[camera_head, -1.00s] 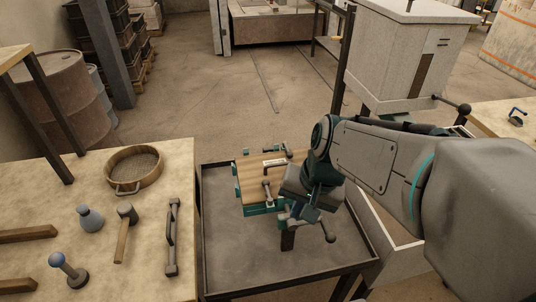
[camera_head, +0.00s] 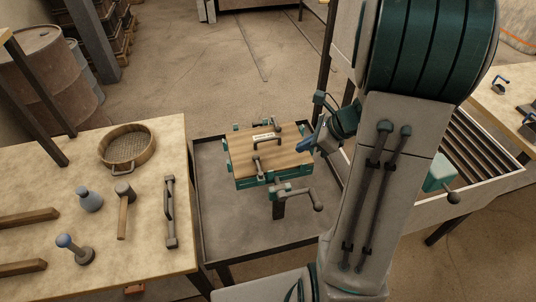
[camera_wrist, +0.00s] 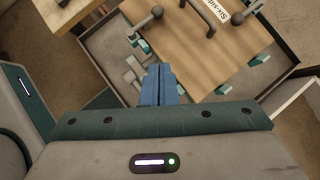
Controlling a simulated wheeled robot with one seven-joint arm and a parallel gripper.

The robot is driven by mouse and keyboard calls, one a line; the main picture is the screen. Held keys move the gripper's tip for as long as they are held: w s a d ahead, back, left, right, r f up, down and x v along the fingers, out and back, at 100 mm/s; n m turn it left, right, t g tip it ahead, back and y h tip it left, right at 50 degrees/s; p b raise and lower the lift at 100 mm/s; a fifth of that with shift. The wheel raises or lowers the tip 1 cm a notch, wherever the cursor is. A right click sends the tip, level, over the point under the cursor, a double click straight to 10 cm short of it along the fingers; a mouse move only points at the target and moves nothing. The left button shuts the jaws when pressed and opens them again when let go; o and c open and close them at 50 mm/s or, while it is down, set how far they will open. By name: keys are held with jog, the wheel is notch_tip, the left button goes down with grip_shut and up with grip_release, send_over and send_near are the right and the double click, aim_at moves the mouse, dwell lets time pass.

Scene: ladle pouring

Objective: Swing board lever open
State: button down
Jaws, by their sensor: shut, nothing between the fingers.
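The board (camera_head: 285,157) is a wooden plate with green edge clamps, on a grey tray-topped stand. It carries a dark arched handle and a white label. A short grey lever (camera_head: 257,166) with a ball end lies on its left part; a ball-ended lever also shows in the wrist view (camera_wrist: 156,13). A second ball-ended lever (camera_head: 305,194) sticks out below the board's front edge. I cannot tell which is the board lever. My gripper (camera_head: 301,148) is at the board's right edge, apart from both levers. Its blue fingers (camera_wrist: 158,86) are shut and empty.
The stand's raised rim (camera_head: 196,190) surrounds the board. A wooden table (camera_head: 145,200) at left holds a sieve (camera_head: 127,148), a hammer (camera_head: 123,205), and other tools. A slatted frame (camera_head: 470,150) with a ball-ended handle is at right.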

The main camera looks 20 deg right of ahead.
aim_at(258, 166)
jog(key=x, duration=1)
jog(key=shift+s, duration=0.1)
jog(key=shift+w+a+f+p, duration=0.1)
jog(key=shift+w+a+p, duration=0.15)
jog(key=shift+w+a, duration=0.25)
jog(key=shift+w+a+p, duration=0.25)
jog(key=shift+a, duration=0.35)
jog(key=shift+w+a+f, duration=0.25)
jog(key=shift+w+a, duration=0.15)
jog(key=shift+a, duration=0.2)
jog(key=shift+d, duration=0.1)
